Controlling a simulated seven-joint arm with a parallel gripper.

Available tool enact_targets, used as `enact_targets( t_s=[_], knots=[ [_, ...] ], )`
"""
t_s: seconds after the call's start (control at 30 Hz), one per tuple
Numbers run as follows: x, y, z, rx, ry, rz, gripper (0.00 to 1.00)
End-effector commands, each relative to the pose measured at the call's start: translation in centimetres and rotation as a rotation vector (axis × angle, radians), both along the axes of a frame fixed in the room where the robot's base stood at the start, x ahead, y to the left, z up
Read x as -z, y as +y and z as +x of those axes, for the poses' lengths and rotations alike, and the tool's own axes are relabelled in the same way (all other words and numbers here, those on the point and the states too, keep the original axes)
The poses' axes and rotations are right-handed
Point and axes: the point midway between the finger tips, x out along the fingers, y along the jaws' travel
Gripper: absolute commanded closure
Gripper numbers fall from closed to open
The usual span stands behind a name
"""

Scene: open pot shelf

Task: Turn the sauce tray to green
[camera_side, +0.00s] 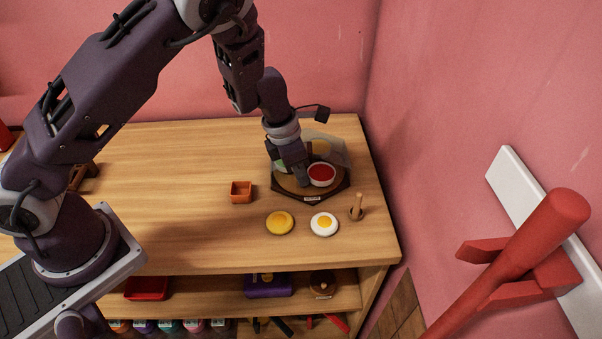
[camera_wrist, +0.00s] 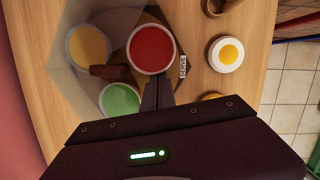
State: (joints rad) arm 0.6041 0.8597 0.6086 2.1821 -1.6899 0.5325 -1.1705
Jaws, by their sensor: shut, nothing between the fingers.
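The sauce tray (camera_side: 296,188) is a round wooden turntable on a dark base at the table's right. It carries a red sauce bowl (camera_wrist: 151,49), a yellow sauce bowl (camera_wrist: 89,45) and a green sauce bowl (camera_wrist: 119,101). The red bowl is nearest the SERVE label (camera_wrist: 183,66). A brown peg (camera_wrist: 108,71) stands among the bowls. My gripper (camera_wrist: 157,82) is shut and empty, pointing down between the red and green bowls. In the side view my gripper (camera_side: 302,182) partly hides the green bowl. I cannot tell if the fingers touch a bowl.
A see-through screen (camera_side: 338,147) surrounds the tray's back. In front lie a yellow disc (camera_side: 280,223), a fried-egg disc (camera_side: 324,224) and a small wooden holder with a stick (camera_side: 357,209). An orange square cup (camera_side: 241,192) stands left. The table's left is mostly clear.

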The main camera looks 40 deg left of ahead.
Motion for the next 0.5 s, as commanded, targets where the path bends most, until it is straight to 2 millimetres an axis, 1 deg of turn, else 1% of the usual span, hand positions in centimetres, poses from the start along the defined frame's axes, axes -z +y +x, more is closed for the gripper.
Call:
enact_targets(
  t_s=[0.27, 0.5],
  knots=[
    [-0.04, -0.03, 0.02, -0.006, 0.000, 0.000, 1.00],
    [-0.05, -0.31, 0.17, -0.057, 0.000, 0.000, 1.00]
  ],
)
